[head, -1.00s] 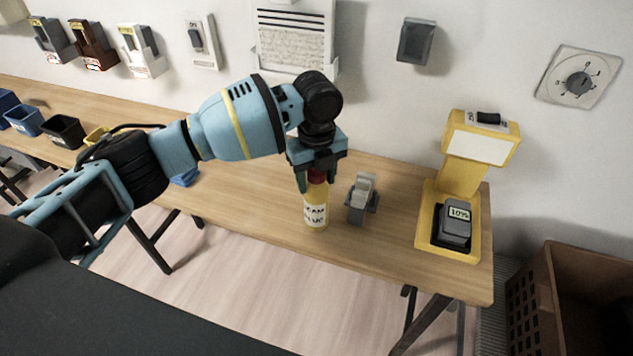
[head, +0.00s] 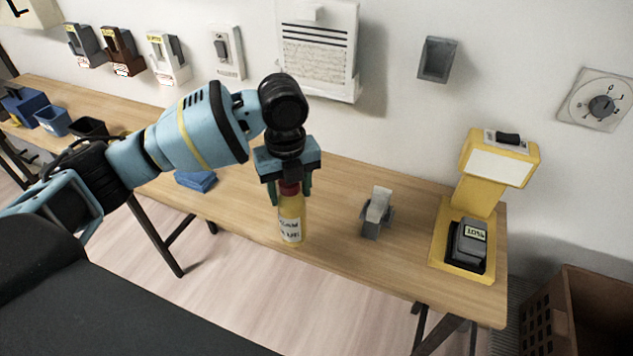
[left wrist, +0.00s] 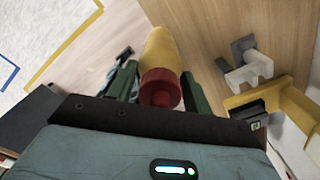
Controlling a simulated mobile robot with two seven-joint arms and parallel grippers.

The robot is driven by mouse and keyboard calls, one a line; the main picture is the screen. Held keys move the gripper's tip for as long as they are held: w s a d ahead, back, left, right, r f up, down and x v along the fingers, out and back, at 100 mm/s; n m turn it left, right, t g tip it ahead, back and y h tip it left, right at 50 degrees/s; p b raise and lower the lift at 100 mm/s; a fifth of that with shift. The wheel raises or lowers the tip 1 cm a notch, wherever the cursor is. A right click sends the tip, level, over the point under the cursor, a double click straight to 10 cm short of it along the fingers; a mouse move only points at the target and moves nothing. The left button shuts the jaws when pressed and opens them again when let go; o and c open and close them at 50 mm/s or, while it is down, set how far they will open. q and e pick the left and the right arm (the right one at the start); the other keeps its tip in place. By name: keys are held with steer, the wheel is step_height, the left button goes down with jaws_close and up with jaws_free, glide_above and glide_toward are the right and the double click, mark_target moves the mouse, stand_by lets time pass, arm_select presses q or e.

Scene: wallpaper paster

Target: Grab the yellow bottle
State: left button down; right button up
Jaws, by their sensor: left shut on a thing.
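The yellow bottle (head: 291,228) has a red cap and a white label with dark lettering. My left gripper (head: 289,196) points down over it from above and is shut on it around its upper part. The bottle is upright near the front edge of the wooden table (head: 335,255); I cannot tell whether its base touches the top. In the left wrist view the red cap (left wrist: 160,88) and yellow body (left wrist: 160,50) lie between the two green fingers. My right gripper is not in view.
A small grey stand (head: 376,214) is to the right of the bottle. A yellow device (head: 482,185) with a grey block marked 10% stands at the table's right end. Blue and black bins are at the left. A brown crate (head: 565,310) is at the lower right.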

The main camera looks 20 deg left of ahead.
arm_select(q)
steer(key=s+a, duration=0.4)
steer(key=a, duration=0.1)
steer(key=shift+s+r, duration=0.3)
steer(key=shift+r, duration=0.05)
steer(key=shift+d, duration=0.1)
